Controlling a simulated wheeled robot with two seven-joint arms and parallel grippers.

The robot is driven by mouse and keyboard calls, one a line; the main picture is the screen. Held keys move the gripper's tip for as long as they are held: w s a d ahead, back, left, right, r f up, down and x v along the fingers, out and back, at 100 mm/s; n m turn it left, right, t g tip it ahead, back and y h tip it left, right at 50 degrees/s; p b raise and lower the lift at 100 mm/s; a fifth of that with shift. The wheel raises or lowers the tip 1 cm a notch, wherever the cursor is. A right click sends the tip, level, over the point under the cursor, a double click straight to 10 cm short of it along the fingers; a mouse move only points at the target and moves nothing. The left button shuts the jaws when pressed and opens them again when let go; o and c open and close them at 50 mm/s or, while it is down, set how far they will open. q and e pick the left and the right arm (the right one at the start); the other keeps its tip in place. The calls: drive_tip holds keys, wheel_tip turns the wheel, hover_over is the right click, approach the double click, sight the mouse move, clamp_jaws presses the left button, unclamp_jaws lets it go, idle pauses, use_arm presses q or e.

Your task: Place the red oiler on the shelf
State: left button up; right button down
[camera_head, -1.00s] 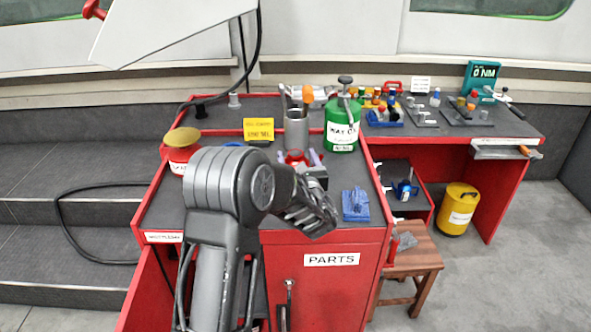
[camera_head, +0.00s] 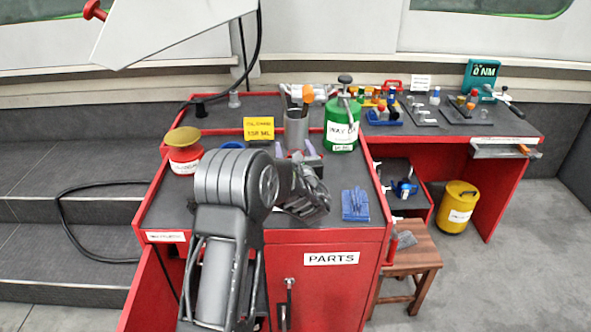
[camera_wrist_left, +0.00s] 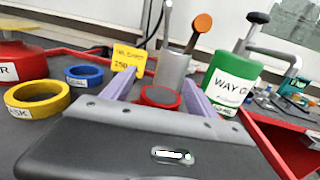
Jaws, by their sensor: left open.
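A small red item (camera_head: 392,247), which may be the red oiler, stands beside the stool top at the cabinet's right side. It is partly hidden and too small to be sure. My left gripper (camera_head: 295,152) is over the red cabinet's top, away from that item. In the left wrist view its two purple fingers (camera_wrist_left: 160,92) are spread and empty, with a red ring (camera_wrist_left: 160,97) seen between them. A low shelf bay (camera_head: 425,203) right of the cabinet holds a blue item. My right gripper is not in view.
A green oil can (camera_head: 341,120) and a grey cup of tools (camera_head: 296,130) stand just beyond the gripper. A wooden stool (camera_head: 415,255) stands right.

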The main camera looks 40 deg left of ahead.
use_arm(q)
drive_tip(key=c, duration=1.1)
drive_tip(key=shift+s+f, duration=0.1)
drive_tip(key=shift+f, duration=0.05)
clamp_jaws()
